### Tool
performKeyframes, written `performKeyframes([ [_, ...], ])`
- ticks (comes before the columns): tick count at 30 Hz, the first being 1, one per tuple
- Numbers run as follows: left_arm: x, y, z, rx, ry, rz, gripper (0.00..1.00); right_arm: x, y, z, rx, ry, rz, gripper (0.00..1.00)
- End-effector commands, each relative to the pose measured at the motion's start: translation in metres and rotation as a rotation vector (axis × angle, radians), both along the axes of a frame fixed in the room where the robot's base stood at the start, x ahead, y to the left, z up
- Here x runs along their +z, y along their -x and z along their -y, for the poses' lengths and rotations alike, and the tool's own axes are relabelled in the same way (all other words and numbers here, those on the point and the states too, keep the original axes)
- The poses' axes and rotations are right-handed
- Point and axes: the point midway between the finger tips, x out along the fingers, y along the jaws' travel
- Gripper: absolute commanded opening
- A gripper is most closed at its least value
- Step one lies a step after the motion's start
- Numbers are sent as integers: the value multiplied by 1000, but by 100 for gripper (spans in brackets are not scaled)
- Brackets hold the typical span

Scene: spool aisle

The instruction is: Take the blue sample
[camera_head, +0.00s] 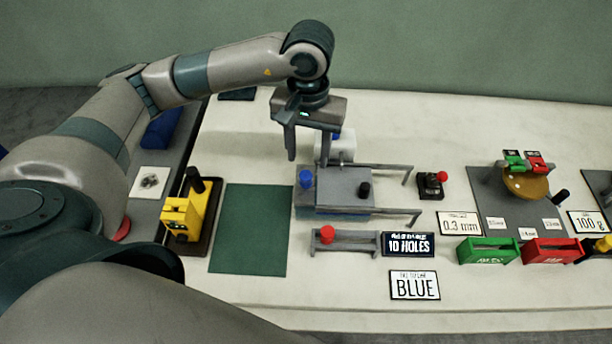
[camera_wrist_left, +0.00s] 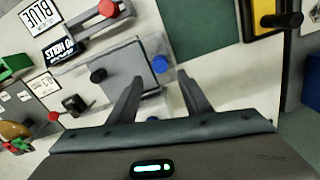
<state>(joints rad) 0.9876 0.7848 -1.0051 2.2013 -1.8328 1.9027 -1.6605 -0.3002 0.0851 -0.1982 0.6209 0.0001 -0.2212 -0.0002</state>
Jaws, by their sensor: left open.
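A blue round-topped piece (camera_head: 305,180) stands at the left edge of a grey block (camera_head: 340,186) that has a blue lower side. It also shows in the left wrist view (camera_wrist_left: 160,64), just past the space between my fingertips. A second blue knob (camera_head: 336,134) shows on a white block (camera_head: 342,149) behind, partly hidden by my gripper. I cannot tell which is the sample. A sign reads BLUE (camera_head: 414,285). My left gripper (camera_head: 308,153) is open and empty, above and behind the grey block, pointing down. My right gripper is not in view.
Grey rails run right from the grey block, which carries a black knob (camera_head: 364,189). A low grey rack (camera_head: 343,242) with a red knob stands in front. A green mat (camera_head: 250,230) and a yellow device (camera_head: 182,217) lie left. Green (camera_head: 486,251) and red (camera_head: 550,251) holders stand right.

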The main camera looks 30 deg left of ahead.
Motion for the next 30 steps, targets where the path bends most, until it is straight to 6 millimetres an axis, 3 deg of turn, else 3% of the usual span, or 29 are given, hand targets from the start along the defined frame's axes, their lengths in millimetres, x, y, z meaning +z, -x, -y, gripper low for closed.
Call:
performKeyframes([
  [11, -4, 2, 0, 0, -1, -2, 45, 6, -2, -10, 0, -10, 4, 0],
  [24, -46, 10, 1, 2, 0, -3, 45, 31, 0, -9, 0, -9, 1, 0],
  [30, -52, 10, 1, -1, 0, 0, 45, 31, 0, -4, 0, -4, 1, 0],
])
